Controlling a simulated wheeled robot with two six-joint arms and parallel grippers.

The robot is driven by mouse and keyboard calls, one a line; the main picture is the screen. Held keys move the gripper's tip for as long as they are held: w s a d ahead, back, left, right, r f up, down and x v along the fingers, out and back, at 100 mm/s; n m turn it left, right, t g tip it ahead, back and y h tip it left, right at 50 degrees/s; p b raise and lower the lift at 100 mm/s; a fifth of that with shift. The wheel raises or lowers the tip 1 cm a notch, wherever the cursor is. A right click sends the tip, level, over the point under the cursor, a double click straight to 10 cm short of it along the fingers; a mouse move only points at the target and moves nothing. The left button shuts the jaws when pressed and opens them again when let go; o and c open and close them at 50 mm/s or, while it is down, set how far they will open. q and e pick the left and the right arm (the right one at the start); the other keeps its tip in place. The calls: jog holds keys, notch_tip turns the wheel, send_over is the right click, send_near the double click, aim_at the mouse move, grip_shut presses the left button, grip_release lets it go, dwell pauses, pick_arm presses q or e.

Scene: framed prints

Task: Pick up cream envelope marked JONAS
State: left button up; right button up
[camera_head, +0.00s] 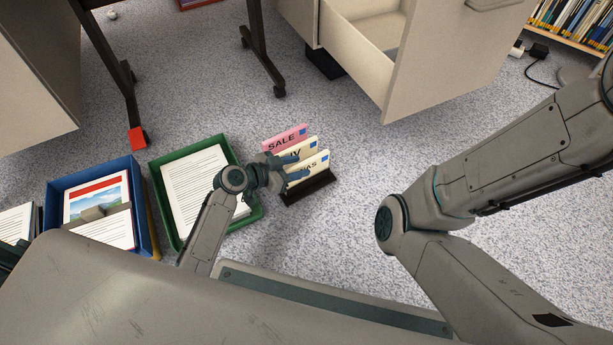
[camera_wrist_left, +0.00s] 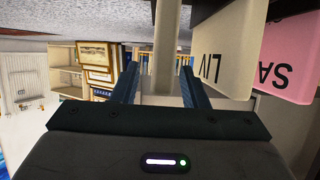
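The cream envelope marked JONAS (camera_head: 317,166) stands at the front of a dark holder (camera_head: 312,191) on the floor; only "AS" of its name shows. My left gripper (camera_head: 286,169) is at its left end and covers the other letters. In the left wrist view, a pale edge-on strip, apparently this envelope (camera_wrist_left: 165,45), stands between the fingers (camera_wrist_left: 160,85) with gaps on both sides, so the gripper looks open around it. A second cream envelope (camera_wrist_left: 232,45), lettered LIV, and a pink envelope (camera_head: 287,138) marked SALE stand behind. My right gripper is out of view.
A green tray of papers (camera_head: 236,158) sits just left of the holder, and a blue tray (camera_head: 141,183) is further left. An open drawer (camera_head: 350,45) juts out behind. The carpet right of the holder is clear up to my right arm.

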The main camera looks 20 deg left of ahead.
pick_arm(q)
jog(key=shift+w+d, duration=0.1)
grip_shut()
